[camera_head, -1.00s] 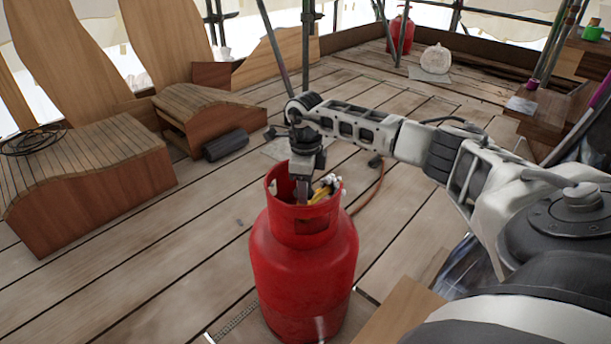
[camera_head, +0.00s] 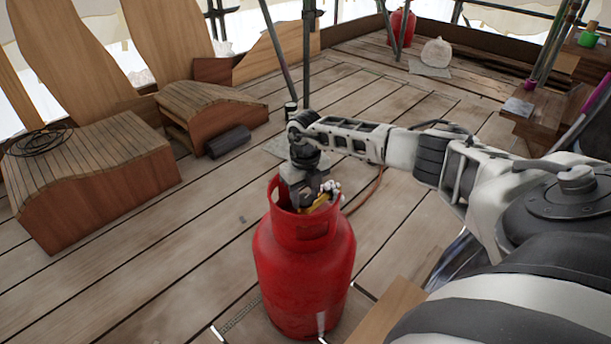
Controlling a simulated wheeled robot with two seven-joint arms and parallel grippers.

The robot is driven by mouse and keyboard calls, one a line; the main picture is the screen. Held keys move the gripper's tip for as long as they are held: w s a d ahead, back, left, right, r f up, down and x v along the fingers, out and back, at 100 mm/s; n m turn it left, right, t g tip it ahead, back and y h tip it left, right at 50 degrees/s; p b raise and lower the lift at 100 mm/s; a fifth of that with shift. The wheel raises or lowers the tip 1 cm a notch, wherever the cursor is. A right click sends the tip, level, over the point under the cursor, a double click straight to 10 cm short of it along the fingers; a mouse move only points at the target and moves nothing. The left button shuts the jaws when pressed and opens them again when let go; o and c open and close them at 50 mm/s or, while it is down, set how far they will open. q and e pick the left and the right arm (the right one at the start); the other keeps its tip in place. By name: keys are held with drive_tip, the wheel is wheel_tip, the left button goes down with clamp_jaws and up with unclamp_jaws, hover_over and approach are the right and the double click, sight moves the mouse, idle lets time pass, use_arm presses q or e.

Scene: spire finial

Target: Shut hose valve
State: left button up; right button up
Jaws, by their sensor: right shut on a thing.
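A red gas cylinder (camera_head: 303,262) stands upright on the plank floor in front of me, with a collar around its top. The hose valve (camera_head: 318,203) shows as a yellow and metal fitting inside the collar, partly hidden by the collar wall and my gripper. An orange-brown hose (camera_head: 370,190) runs from behind the collar along the floor. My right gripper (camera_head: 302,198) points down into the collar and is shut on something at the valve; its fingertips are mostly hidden. My left gripper is not in view.
Curved wooden pieces (camera_head: 95,185) stand at the left, with a dark roll (camera_head: 227,142) beside them. A second red cylinder (camera_head: 402,27) and a white bag (camera_head: 436,52) are at the back. Scaffold poles (camera_head: 308,60) rise behind my arm.

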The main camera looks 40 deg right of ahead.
sight(305, 199)
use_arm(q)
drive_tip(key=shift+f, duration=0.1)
use_arm(e)
drive_tip(key=shift+m, duration=0.3)
drive_tip(key=o, duration=1)
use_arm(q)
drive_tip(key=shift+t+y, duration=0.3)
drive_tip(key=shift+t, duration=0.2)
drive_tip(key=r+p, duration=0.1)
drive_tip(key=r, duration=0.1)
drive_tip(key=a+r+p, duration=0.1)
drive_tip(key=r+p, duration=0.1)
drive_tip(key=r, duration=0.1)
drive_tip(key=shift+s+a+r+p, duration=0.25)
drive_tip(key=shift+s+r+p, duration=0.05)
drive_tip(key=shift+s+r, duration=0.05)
use_arm(e)
wheel_tip(305, 199, up, 16)
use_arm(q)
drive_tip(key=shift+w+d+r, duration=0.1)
